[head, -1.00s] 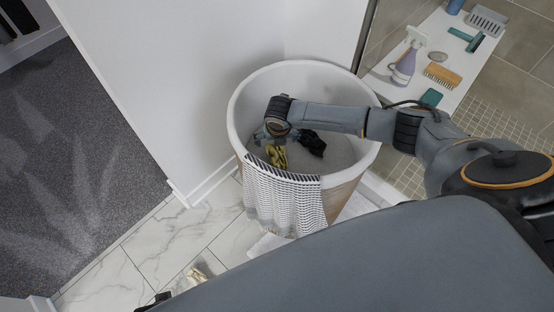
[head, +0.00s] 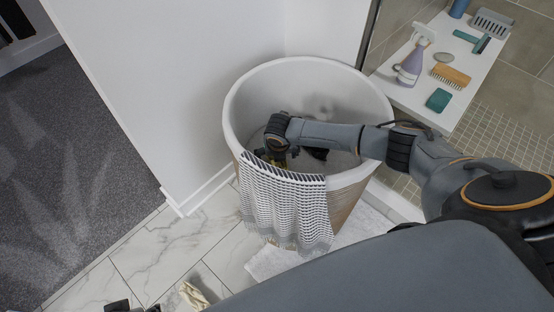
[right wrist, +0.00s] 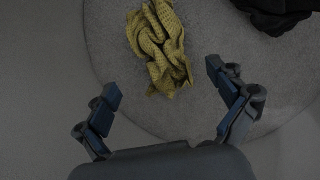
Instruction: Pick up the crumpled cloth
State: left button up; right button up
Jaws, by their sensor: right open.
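A crumpled yellow-green knitted cloth (right wrist: 160,45) lies on the grey round bottom inside the large white basket (head: 236,108). In the head view only a sliver of this cloth (head: 268,158) shows past my right gripper (head: 277,146), which reaches down into the basket. In the right wrist view my right gripper (right wrist: 162,82) is open and empty, its fingers spread just short of the cloth's near end. A dark part at the head view's bottom edge appears to be my left gripper (head: 130,306); its fingers are mostly cut off.
A black cloth (right wrist: 275,12) lies in the basket right of the yellow one. A patterned towel (head: 287,205) hangs over the basket's front rim. A cream crumpled piece (head: 193,295) lies on the marble floor. A shelf (head: 405,95) with bath items stands at right.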

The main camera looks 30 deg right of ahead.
jog(key=shift+w+d+f, duration=0.1)
jog(key=shift+w+f, duration=0.2)
jog(key=shift+f, duration=0.2)
jog(key=x, duration=0.1)
jog(key=b+x, duration=0.2)
jog(key=shift+w+d+f, duration=0.1)
jog(key=shift+w+d, duration=0.2)
jog(key=shift+w, duration=0.1)
pick_arm(q)
jog(key=shift+s+f, duration=0.1)
jog(key=shift+s, duration=0.2)
pick_arm(e)
jog(key=c, duration=1.3)
notch_tip(320, 180, up, 6)
jog(key=shift+r+p, duration=0.1)
jog(key=shift+p, duration=1.05)
jog(key=shift+c, duration=0.3)
notch_tip(320, 180, up, 3)
jog(key=shift+f+p, duration=0.1)
jog(key=shift+p, duration=0.35)
pick_arm(q)
jog(key=shift+x, duration=2.15)
pick_arm(e)
jog(key=shift+r, duration=0.55)
pick_arm(q)
jog(key=shift+w, duration=0.1)
